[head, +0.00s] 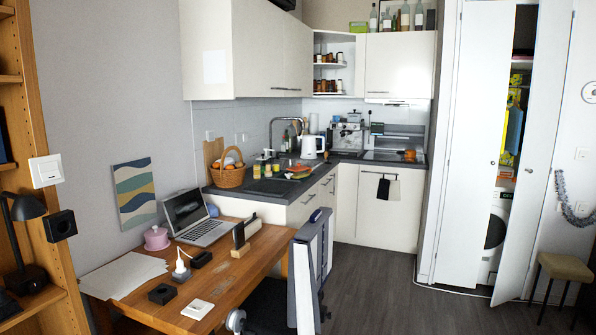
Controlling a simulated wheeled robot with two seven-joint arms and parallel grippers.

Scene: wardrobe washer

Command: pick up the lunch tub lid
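I cannot make out a lunch tub lid for certain. A round pink pot (157,238) with a knobbed top stands at the back left of the wooden desk (240,278), beside the laptop. A flat white square piece (197,308) lies near the desk's front edge; it is too small to tell what it is. Neither of my grippers is in view.
The desk also holds a laptop (200,218), papers (122,275) and small black boxes (162,294). A grey-white chair (312,262) stands at its right side. The kitchen counter (262,186) behind carries a basket (228,176).

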